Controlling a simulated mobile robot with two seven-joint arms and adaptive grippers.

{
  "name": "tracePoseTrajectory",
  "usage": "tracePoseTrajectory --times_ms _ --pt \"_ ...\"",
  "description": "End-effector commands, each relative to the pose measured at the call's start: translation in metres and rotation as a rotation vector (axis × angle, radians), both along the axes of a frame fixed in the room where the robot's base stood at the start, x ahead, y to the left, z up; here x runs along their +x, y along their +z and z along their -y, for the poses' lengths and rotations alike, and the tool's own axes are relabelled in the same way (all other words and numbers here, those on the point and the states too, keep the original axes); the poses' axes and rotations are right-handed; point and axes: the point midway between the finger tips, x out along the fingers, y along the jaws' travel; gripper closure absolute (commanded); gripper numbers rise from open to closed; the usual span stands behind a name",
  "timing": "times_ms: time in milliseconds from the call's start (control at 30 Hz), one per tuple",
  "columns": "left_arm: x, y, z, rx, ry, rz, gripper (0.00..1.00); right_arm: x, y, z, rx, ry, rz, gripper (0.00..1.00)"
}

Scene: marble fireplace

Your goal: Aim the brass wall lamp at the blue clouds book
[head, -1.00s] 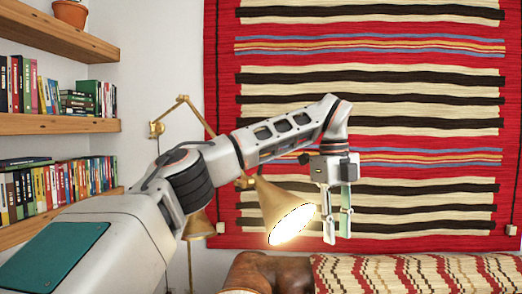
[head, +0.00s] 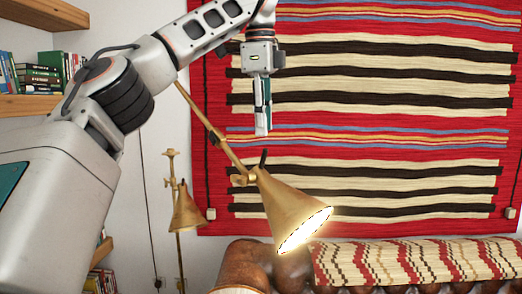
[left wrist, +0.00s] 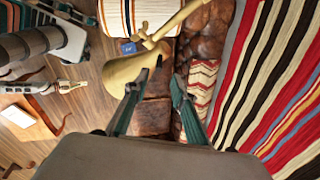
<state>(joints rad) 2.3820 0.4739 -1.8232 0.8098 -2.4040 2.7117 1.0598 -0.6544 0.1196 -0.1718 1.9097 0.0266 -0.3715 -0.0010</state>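The brass lamp's shade (head: 287,208) is lit and its mouth faces down and to the right, on a jointed brass arm (head: 212,130). My left gripper (head: 263,130) is above the shade in the head view, fingers down, apart from it. In the left wrist view its fingers (left wrist: 160,80) are spread and nothing is held between them. The shade (left wrist: 130,70) shows there just beyond the left finger. A small blue item (left wrist: 128,47), maybe the blue clouds book, lies past the shade; its cover is too small to read. My right gripper seems to show small at the left of that view (left wrist: 65,87).
A second brass lamp (head: 186,210) stands behind, to the left. A brown leather sofa (head: 245,268) with a patterned throw (head: 420,264) is below the striped wall rug (head: 370,105). Bookshelves (head: 40,14) are at the left. A wooden table (left wrist: 30,125) shows in the wrist view.

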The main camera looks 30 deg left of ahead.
Motion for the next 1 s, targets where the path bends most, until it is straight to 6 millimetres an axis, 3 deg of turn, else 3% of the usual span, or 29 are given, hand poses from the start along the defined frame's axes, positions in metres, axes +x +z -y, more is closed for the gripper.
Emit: tracePoseTrajectory --times_ms 533,967,1000 --pt "0.011 -0.066 -0.004 -0.001 -0.002 -0.003 0.74 0.000 0.000 -0.001 0.000 0.002 0.002 1.00" --pt "0.013 -0.076 -0.004 0.000 -0.001 0.001 0.74 0.000 0.001 0.000 -0.001 0.001 0.001 1.00" --pt "0.013 -0.076 -0.004 0.000 -0.001 0.001 0.82 0.000 0.001 0.000 -0.001 0.001 0.001 1.00"
